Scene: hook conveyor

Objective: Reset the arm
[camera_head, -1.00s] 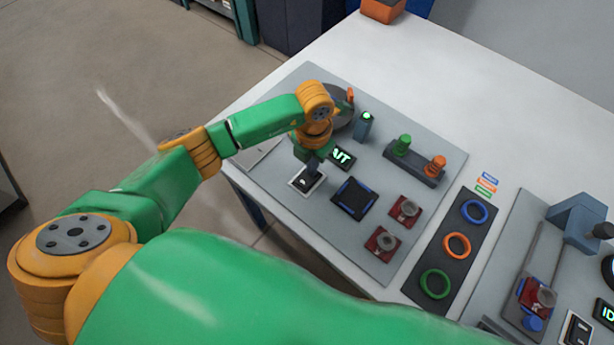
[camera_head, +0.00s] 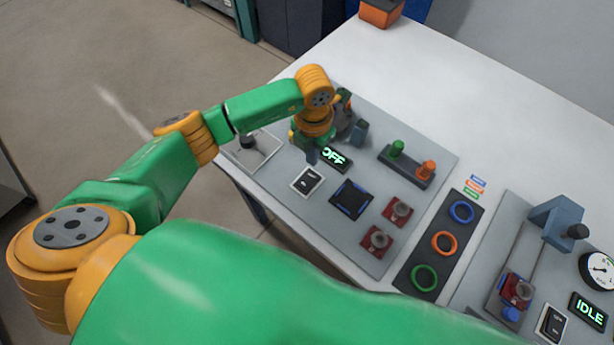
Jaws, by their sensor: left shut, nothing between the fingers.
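My left arm reaches in from the left over the grey panel (camera_head: 285,205) on the white table. My left gripper (camera_head: 312,157) points down, shut and empty, just above and beyond the black rocker switch (camera_head: 307,181) in its white frame. It looks apart from the switch. The small display (camera_head: 335,158) beside the gripper reads OFF in green. My right gripper does not show.
A dark blue-edged pad (camera_head: 352,199), two red blocks with grey knobs (camera_head: 388,225) and a green-and-orange peg holder (camera_head: 407,165) lie on the panel. Coloured rings (camera_head: 444,242) lie to the right, then a second panel with an IDLE display (camera_head: 588,310).

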